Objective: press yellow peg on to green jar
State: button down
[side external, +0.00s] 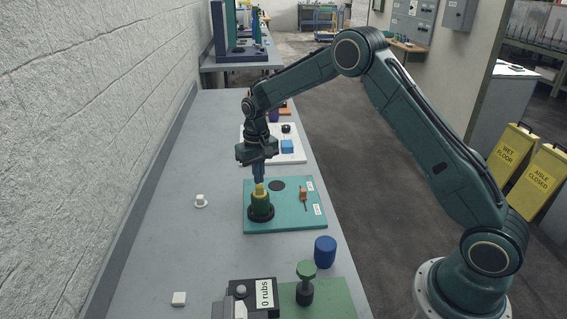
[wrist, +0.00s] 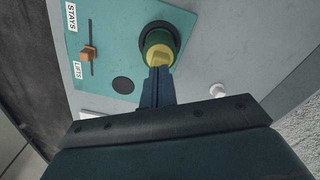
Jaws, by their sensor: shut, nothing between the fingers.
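A green jar (side external: 261,204) stands upright in a dark round base on a teal board (side external: 285,222). It also shows in the wrist view (wrist: 150,42). A yellow peg (side external: 260,188) sits at the top of the jar, and its top faces up in the wrist view (wrist: 159,55). How deep the peg sits is hard to tell. My gripper (side external: 259,181) points down with its fingers shut and empty. In the wrist view the fingertips (wrist: 158,70) are right at the yellow peg's edge; I cannot tell whether they touch it.
The teal board also holds an orange slider (wrist: 88,53) and a dark round disc (wrist: 123,85). A blue cylinder (side external: 325,251) and a green knob (side external: 306,270) stand nearer the camera. A small white piece (side external: 200,201) lies left of the board, with bare grey bench around it.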

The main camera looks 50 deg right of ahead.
jog(key=shift+f, duration=0.65)
dwell(0.8)
jog(key=shift+r, duration=0.1)
jog(key=shift+r, duration=3.5)
jog(key=shift+r, duration=0.1)
